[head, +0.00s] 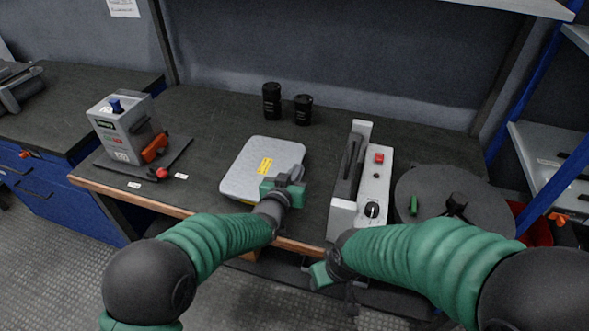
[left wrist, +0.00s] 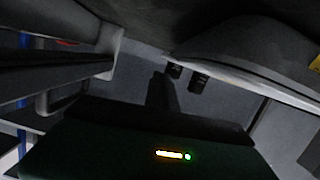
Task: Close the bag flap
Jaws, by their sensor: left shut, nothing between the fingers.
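The bag appears as a flat light-grey case (head: 243,178) with a yellow label, lying on the bench left of centre. Its top face looks flat; I cannot tell whether a gap remains under the flap. My left gripper (head: 290,182) is shut and empty at the case's right front corner, hiding that corner. In the left wrist view the fingers (left wrist: 162,92) point away from me, and the grey case (left wrist: 250,45) is close by at the upper right. My right gripper (head: 323,275) hangs low by the bench's front edge; its jaws are unclear.
A grey unit with a red button and black knob (head: 375,185) stands right of my left gripper. Two black cylinders (head: 272,100) (head: 303,109) stand behind the case. A grey device (head: 120,127) is at the left, and a round dark drum (head: 415,185) at the right.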

